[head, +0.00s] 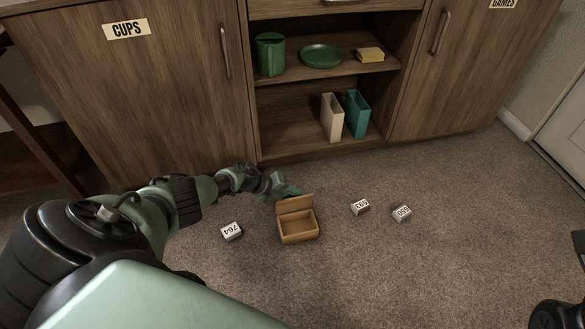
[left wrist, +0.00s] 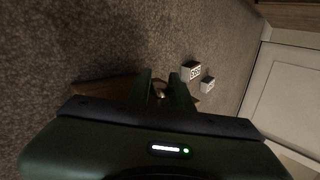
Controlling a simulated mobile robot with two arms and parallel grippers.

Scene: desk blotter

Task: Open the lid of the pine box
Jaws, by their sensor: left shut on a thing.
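The pine box (head: 299,238) stands on the carpet in the middle of the head view. Its lid (head: 296,204) is raised at the back, roughly upright, and the empty-looking inside shows. My left gripper (head: 286,191) is at the lid's top edge. In the left wrist view its two fingers (left wrist: 162,92) are on either side of a small round shiny knob, with the brown lid (left wrist: 98,89) behind them. The gripper is shut on the lid by this knob.
Small numbered blocks lie on the carpet: one (head: 231,231) left of the box, two (head: 360,207) (head: 401,213) to its right. A wooden cabinet (head: 160,90) stands behind, with a green canister, a plate and upright holders on its shelves.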

